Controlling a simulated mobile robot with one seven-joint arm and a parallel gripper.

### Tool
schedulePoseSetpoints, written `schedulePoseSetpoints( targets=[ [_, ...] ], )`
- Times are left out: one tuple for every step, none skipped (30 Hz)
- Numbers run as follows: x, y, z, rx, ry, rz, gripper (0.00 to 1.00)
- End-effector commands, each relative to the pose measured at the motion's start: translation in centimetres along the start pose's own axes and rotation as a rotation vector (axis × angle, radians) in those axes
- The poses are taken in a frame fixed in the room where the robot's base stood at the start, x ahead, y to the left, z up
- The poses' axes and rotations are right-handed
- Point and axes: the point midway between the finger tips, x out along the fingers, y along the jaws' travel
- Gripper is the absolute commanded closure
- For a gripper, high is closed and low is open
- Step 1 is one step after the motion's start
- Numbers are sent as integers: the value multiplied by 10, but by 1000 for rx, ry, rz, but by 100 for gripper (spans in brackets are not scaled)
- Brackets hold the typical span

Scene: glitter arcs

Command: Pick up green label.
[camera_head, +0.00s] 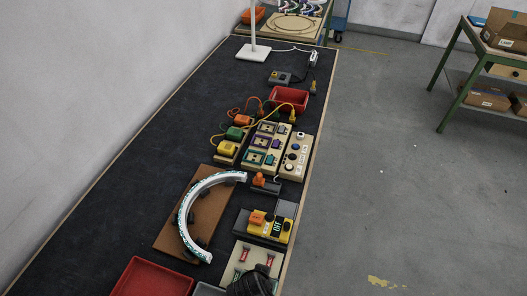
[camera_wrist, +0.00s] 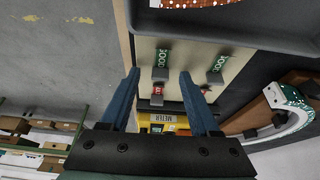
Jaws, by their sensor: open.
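A green label (camera_wrist: 161,58) with white lettering stands on a cream board (camera_wrist: 185,50) in the wrist view. A second green label (camera_wrist: 217,64) is to its right on the same board. A red label (camera_wrist: 157,91) and another partly hidden red one (camera_wrist: 205,91) are nearer the yellow box. My gripper (camera_wrist: 159,72) is open, its blue fingers on either side of the first green label's column, with nothing held. Whether the fingers are level with the label is hard to tell. In the head view my dark gripper (camera_head: 252,284) covers the near part of the board.
A grey tray (camera_wrist: 245,40) borders the board. A white arc on a brown board (camera_head: 165,242) is to the left. A red tray (camera_head: 152,280) is at the near left. The table's right edge is close.

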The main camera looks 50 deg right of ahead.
Motion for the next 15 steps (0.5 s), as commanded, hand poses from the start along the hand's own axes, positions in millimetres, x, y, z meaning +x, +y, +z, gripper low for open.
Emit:
schedulePoseSetpoints(
  targets=[
    [0, 0, 0, 0, 0, 0, 38],
    [0, 0, 0, 0, 0, 0, 38],
    [0, 0, 0, 0, 0, 0, 38],
    [0, 0, 0, 1, 0, 0, 38],
    [0, 0, 0, 1, 0, 0, 41],
    [0, 0, 0, 1, 0, 0, 48],
    [0, 0, 0, 0, 0, 0, 54],
    [0, 0, 0, 1, 0, 0, 59],
    [0, 0, 0, 0, 0, 0, 66],
    [0, 0, 0, 0, 0, 0, 72],
    [0, 0, 0, 0, 0, 0, 77],
    [0, 0, 0, 0, 0, 0, 84],
    [0, 0, 0, 0, 0, 0, 90],
    [0, 0, 0, 0, 0, 0, 95],
    [0, 0, 0, 0, 0, 0, 100]
  ],
)
